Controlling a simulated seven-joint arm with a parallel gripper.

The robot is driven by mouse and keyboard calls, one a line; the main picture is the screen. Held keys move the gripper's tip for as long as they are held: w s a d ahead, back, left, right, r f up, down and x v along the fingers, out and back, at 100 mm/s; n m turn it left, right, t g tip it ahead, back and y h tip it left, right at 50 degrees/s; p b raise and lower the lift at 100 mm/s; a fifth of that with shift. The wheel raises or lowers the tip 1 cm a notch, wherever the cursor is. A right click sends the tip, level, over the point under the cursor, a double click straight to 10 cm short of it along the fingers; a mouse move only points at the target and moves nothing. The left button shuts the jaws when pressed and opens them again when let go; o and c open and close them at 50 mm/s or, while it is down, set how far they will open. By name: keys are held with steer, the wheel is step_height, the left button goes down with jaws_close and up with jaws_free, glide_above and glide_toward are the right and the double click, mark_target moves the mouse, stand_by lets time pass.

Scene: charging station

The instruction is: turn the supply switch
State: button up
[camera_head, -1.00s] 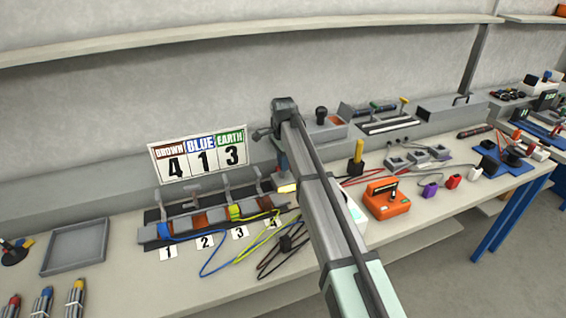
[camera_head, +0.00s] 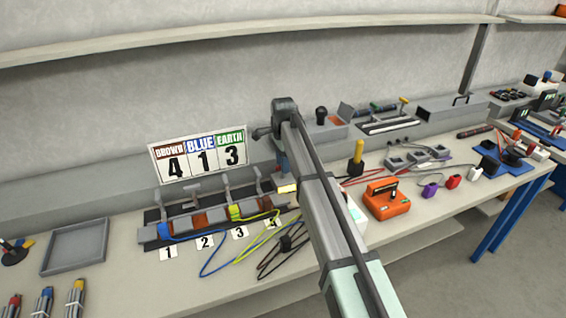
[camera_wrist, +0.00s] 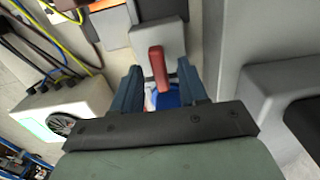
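In the wrist view a red lever (camera_wrist: 158,68), which looks like the supply switch handle, stands on a light grey block (camera_wrist: 150,38). My gripper (camera_wrist: 160,76) has its two blue fingers apart, one on each side of the lever. I see a gap at each side, and cannot tell whether either finger touches it. In the head view my gripper (camera_head: 281,160) is at the right end of the terminal row, mostly behind my own arm. The lever is hidden there. A yellow patch (camera_head: 287,188) shows beside my arm.
The terminal row (camera_head: 212,218) with raised levers and blue and yellow-green wires lies to the left. A sign (camera_head: 199,156) reads brown 4, blue 1, earth 3. A grey box with a black knob (camera_head: 321,115) stands behind, right of my arm. An orange device (camera_head: 386,200) sits right.

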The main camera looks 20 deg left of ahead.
step_height(320, 180, up, 14)
stand_by(0.8)
steer(key=shift+f, duration=0.1)
